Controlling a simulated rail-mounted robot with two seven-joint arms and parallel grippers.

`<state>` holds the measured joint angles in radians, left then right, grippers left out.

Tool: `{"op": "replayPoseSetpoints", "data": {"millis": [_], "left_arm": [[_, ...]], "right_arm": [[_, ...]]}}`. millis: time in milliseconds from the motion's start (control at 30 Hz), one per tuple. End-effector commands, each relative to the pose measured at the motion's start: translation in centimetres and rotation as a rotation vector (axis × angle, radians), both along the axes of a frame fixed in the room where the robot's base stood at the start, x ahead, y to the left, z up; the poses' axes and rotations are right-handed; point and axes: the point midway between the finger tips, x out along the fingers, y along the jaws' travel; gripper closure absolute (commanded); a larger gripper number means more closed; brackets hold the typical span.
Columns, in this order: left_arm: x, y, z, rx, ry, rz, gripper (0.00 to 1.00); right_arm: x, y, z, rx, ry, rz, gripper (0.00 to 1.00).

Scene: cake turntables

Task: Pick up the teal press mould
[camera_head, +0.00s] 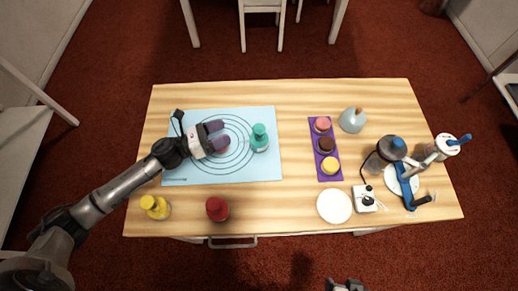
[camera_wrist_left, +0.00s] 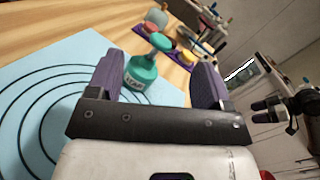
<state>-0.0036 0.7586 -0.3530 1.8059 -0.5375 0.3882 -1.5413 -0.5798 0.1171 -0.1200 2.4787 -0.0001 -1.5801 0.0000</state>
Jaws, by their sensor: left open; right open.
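The teal press mould (camera_head: 259,138) stands upright on the light-blue mat (camera_head: 262,173), near the right edge of the printed circles. My left gripper (camera_head: 225,134) is open and empty, just left of the mould, with its purple fingers pointing toward it. In the left wrist view the mould (camera_wrist_left: 141,72) shows beyond the gripper, between the two fingers and closer to the left one, which overlaps its edge. A gap remains between fingers and mould in the head view. My right gripper (camera_head: 346,286) is only partly visible at the bottom edge, far from the mould.
A purple tray (camera_head: 330,150) with small cakes lies right of the mat. A light-blue domed object (camera_head: 352,120), a white plate (camera_head: 334,206) and a blue-handled stand (camera_head: 404,185) are further right. Red (camera_head: 217,209) and yellow (camera_head: 155,207) moulds stand at the front left.

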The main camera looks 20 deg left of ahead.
Motion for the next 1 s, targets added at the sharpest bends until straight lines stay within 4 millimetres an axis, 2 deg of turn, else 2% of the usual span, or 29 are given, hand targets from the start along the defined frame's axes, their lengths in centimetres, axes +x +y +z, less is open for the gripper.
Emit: {"op": "replayPoseSetpoints", "data": {"millis": [33,100,200,367,467,800,1000], "left_arm": [[0.1,0.4,-1.9,0.059,-0.049,-0.042,0.27],[0.0,0.8,-2.9,0.131,-0.110,-0.096,0.27],[-0.2,1.4,-3.9,0.205,-0.179,-0.159,0.27],[-0.3,1.6,-4.6,0.264,-0.238,-0.214,0.27],[0.3,0.7,-4.6,0.274,-0.250,-0.224,0.27],[3.2,-4.0,-4.5,0.273,-0.248,-0.223,0.27],[3.9,-5.3,-4.5,0.273,-0.247,-0.223,0.27]], "right_arm": [[0.0,0.0,-2.0,0.001,-0.001,-0.001,0.27],[0.0,0.1,-3.0,0.002,-0.001,-0.002,0.27],[0.0,0.1,-4.1,0.003,-0.001,-0.001,0.27],[0.0,0.1,-4.7,0.003,-0.001,-0.001,0.27],[0.0,0.1,-4.7,0.002,-0.002,-0.002,0.27],[0.0,-0.2,-4.5,-0.006,-0.002,0.004,0.27],[0.0,-0.2,-4.4,-0.008,-0.002,0.006,0.27]]}}
